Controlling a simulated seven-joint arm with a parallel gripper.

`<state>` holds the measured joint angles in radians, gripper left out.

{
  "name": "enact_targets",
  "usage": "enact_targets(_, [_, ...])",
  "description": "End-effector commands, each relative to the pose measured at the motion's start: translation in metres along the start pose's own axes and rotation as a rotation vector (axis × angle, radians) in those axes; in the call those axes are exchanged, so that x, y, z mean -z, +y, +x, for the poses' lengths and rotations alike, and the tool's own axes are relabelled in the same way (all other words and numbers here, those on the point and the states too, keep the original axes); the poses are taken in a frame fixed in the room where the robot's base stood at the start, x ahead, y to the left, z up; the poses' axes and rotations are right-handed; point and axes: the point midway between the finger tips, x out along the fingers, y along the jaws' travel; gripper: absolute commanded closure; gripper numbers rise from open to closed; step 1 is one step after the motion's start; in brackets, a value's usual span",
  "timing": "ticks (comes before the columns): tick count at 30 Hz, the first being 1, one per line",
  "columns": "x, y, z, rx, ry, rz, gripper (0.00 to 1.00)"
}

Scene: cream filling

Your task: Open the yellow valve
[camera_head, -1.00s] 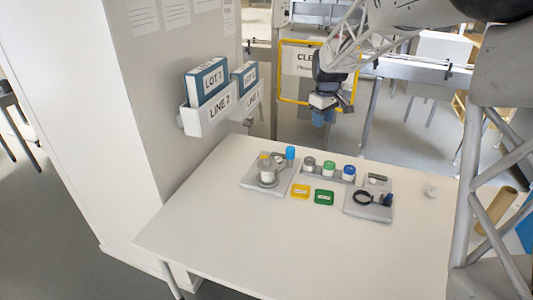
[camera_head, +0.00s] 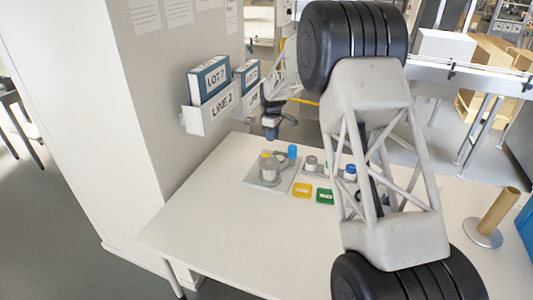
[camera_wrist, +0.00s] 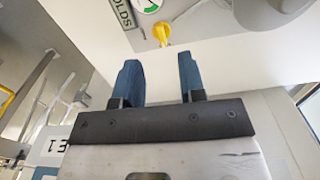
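The yellow valve (camera_wrist: 161,33) is a small knob at the top of the wrist view, beside a round dial with a green area (camera_wrist: 148,5). In the head view, a small yellow spot (camera_head: 264,155) on the grey fixture with a metal pot (camera_head: 269,170) looks like the same valve. My gripper (camera_wrist: 158,65) is open and empty, with its two blue fingers apart and the valve beyond their tips. In the head view, my gripper (camera_head: 271,131) hangs above the back of this fixture, clear of it.
The wall bins with blue LOT boxes (camera_head: 208,82) are close to my gripper's left. A blue-topped item (camera_head: 292,152) stands on the fixture. The table (camera_head: 225,235) is clear in front.

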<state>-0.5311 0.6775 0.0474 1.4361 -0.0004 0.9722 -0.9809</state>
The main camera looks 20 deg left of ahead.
Motion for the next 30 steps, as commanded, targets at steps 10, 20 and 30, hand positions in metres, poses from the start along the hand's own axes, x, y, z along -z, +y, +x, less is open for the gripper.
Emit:
enact_targets(10, [0.029, 0.004, 0.028, 0.007, -0.004, -0.059, 0.63])
enact_targets(20, [0.029, 0.004, 0.028, 0.007, -0.004, -0.059, 0.63])
enact_targets(30, [0.028, 0.003, 0.047, 0.009, -0.005, -0.059, 0.63])
